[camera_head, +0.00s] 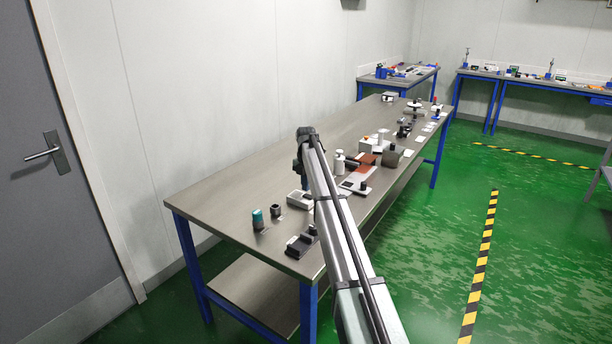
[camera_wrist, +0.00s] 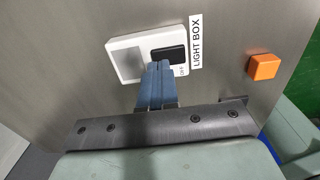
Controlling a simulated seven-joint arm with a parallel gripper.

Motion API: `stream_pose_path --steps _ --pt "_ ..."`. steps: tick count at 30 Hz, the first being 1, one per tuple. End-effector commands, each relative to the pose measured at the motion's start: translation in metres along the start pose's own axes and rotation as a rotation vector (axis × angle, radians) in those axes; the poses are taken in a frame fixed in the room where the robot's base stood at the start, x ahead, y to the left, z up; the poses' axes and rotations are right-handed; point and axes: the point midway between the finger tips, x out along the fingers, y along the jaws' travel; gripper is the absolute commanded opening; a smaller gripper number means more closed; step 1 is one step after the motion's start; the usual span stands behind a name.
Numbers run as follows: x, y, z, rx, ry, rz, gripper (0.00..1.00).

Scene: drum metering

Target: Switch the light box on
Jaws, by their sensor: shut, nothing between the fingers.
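The light box (camera_wrist: 126,62) is a white case with a pale recessed panel and a black switch (camera_wrist: 170,54), beside a "LIGHT BOX" label (camera_wrist: 196,41). The word "OFF" is printed by the switch's lower right end. My gripper (camera_wrist: 159,66) is shut and empty. Its blue fingertips overlap the lower edge of the switch in the wrist view; I cannot tell whether they touch it. The fingers hide part of the case, and the switch's position is unclear. In the head view my gripper (camera_head: 304,182) hangs over the bench by a small white box (camera_head: 299,199), apparently the light box.
An orange block (camera_wrist: 264,66) stands right of the label in the wrist view. On the bench (camera_head: 230,184) are a teal-topped cylinder (camera_head: 258,219), a dark cylinder (camera_head: 276,211), a black device (camera_head: 301,243) and a white bottle (camera_head: 339,162). The bench's left back part is clear.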

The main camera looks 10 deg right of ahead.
Motion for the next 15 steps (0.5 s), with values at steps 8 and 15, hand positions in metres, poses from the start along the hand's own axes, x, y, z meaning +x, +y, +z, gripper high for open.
stream_pose_path --steps 8,15 --pt "0.018 0.000 0.000 0.000 0.000 0.000 0.00" --pt "0.019 0.000 0.000 0.000 0.000 0.000 0.00"
